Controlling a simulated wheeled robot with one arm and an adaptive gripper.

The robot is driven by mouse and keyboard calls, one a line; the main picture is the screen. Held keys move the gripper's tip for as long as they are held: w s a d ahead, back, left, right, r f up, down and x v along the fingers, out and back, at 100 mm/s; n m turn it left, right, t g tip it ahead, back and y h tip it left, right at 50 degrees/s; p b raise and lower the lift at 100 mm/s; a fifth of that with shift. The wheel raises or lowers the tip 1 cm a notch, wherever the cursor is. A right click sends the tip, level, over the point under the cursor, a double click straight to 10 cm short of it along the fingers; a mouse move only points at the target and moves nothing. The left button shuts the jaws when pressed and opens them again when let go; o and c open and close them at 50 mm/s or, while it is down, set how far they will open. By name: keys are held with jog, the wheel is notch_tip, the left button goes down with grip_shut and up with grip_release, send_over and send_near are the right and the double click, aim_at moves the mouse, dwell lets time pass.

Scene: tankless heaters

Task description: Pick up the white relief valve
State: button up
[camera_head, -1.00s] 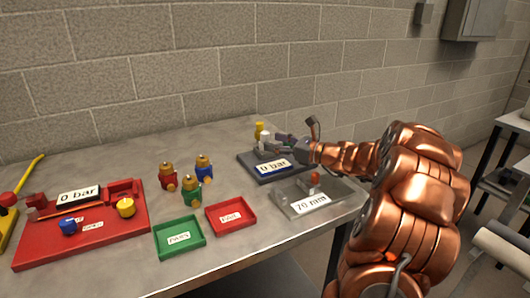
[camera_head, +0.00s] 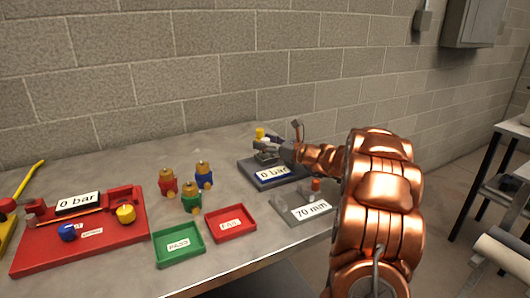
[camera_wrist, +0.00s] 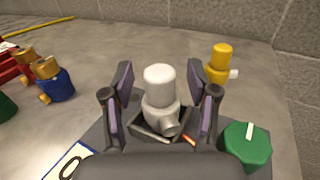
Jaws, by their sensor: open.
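The white relief valve (camera_wrist: 161,98) stands upright on the dark grey stand with the "0 bar" label (camera_head: 273,173) at the back right of the table. In the wrist view it sits between the two fingers of my open gripper (camera_wrist: 162,100), with a gap on each side. A short side port on the valve points toward the camera. In the head view my gripper (camera_head: 266,150) is over the stand and mostly hides the valve.
A yellow valve (camera_wrist: 219,64) stands just behind right, and a green knob (camera_wrist: 245,145) is close on the right. Red (camera_head: 168,183), blue (camera_head: 204,175) and green (camera_head: 191,198) valves stand left. Green (camera_head: 179,245) and red (camera_head: 231,223) trays lie in front. The wall is behind.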

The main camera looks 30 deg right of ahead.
jog(key=shift+w, duration=0.1)
grip_shut()
dwell(0.5)
